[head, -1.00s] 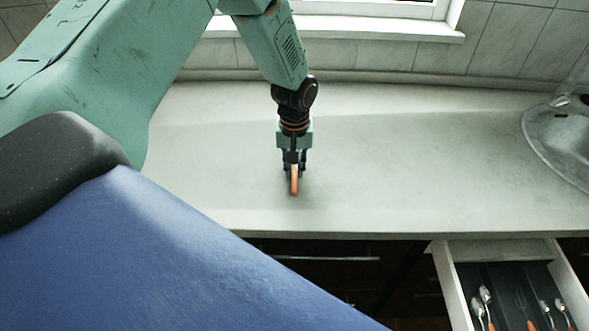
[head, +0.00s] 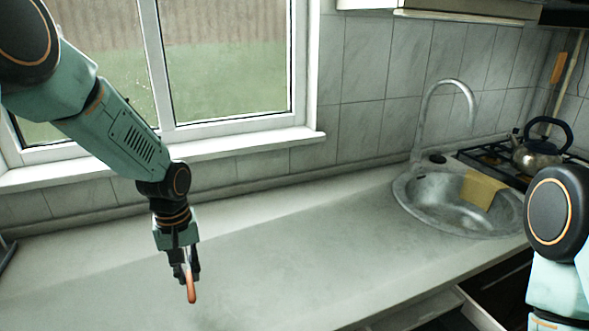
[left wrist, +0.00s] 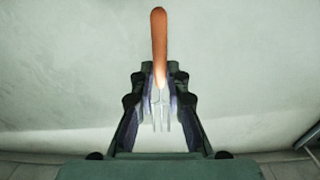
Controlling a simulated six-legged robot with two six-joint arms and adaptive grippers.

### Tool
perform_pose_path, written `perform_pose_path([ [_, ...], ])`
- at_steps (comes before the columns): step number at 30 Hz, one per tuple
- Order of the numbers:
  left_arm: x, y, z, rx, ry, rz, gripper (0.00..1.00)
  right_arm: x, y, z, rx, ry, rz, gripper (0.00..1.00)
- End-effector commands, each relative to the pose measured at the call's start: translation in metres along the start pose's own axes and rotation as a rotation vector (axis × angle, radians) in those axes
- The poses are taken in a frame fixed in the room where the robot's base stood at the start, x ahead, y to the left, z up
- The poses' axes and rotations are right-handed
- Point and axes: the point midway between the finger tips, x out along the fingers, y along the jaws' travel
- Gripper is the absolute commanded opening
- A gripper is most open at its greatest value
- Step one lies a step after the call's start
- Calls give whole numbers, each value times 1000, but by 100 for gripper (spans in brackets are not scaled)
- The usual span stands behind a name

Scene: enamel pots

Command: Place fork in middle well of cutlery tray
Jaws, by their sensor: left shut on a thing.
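The fork (head: 191,290) has an orange handle and hangs from my left gripper (head: 186,270), handle pointing down, above the pale worktop. In the left wrist view the gripper (left wrist: 160,84) is shut on the fork near the lower end of its handle (left wrist: 159,42), with the metal tines between the fingers. The cutlery tray cannot be made out now. Only part of an open drawer (head: 476,307) shows at the bottom edge of the head view. My right arm shows at the right edge, but its gripper is out of view.
The worktop (head: 290,260) is clear around the fork. A round sink (head: 425,208) with a yellow cloth (head: 482,190) and a tall tap (head: 425,110) is to the right. A kettle (head: 540,153) stands on the hob behind. A window (head: 225,60) is at the back.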

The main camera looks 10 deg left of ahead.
Motion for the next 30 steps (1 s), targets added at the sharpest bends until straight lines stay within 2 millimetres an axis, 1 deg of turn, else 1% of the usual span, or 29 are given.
perform_pose_path([
  [4,1,2,3,81,-1,-2,0,0,0,0,0,0,0,24],
  [8,10,13,33,205,-2,-5,0,4,0,0,0,0,0,24],
  [11,18,27,56,297,2,-6,0,17,0,0,0,0,0,24],
  [15,31,44,84,404,4,-7,0,41,0,0,0,0,0,24],
  [21,48,58,115,499,4,-6,0,74,1,0,0,0,0,24],
  [26,60,64,129,523,3,-3,0,100,1,0,0,0,0,24],
  [30,66,65,132,531,3,1,0,116,1,0,0,0,0,24],
])
